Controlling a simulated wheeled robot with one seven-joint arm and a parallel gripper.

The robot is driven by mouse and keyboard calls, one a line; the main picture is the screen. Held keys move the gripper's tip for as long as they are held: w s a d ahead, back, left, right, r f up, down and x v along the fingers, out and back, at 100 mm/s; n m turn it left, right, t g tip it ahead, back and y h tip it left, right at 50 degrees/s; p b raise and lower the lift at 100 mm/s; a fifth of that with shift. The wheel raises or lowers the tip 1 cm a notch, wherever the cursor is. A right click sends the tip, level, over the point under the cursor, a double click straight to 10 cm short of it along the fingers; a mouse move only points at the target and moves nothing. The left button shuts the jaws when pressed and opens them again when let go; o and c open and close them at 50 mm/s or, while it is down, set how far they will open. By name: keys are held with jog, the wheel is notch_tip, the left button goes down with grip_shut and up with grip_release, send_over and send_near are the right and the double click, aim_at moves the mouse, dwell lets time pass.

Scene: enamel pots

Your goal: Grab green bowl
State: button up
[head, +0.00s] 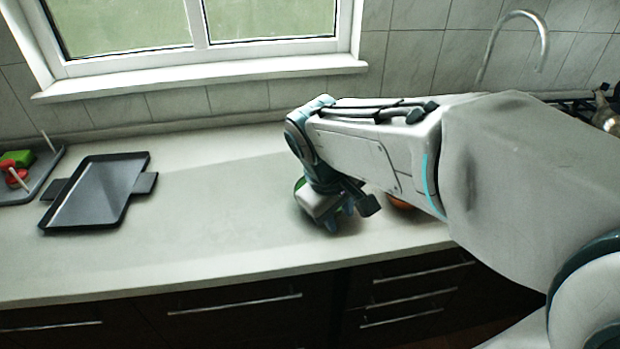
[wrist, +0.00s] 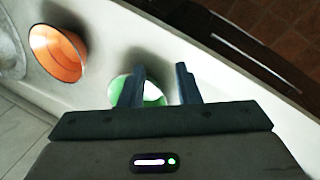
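The green bowl (wrist: 153,94) stands on the counter and shows partly in the wrist view, behind my left finger. In the head view only a small green edge of it (head: 299,185) shows beside my gripper (head: 337,213); the rest is hidden. My gripper (wrist: 162,78) is open, with clear space between its two fingers. In the wrist view the left finger overlaps the bowl and the right finger lies outside its right side. I cannot tell whether the fingers touch the bowl or how far above it they are.
An orange bowl (wrist: 58,53) stands nearby on the counter, mostly hidden by my arm in the head view (head: 400,203). A dark tray (head: 97,192) and a grey board (head: 45,178) with small items lie at left. The counter's middle (head: 215,215) is clear.

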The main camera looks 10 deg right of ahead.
jog(key=w+a+f+n+t+h+b, duration=0.1)
jog(key=w+a+f+n+h+b, duration=0.15)
jog(key=w+a+n, duration=0.45)
jog(key=shift+h, duration=0.55)
jog(key=x, duration=0.4)
jog(key=w+x, duration=0.1)
jog(key=x, duration=0.8)
jog(key=shift+w+r+b, duration=0.1)
jog(key=shift+w+b, duration=0.2)
jog(key=shift+w, duration=0.05)
grip_shut()
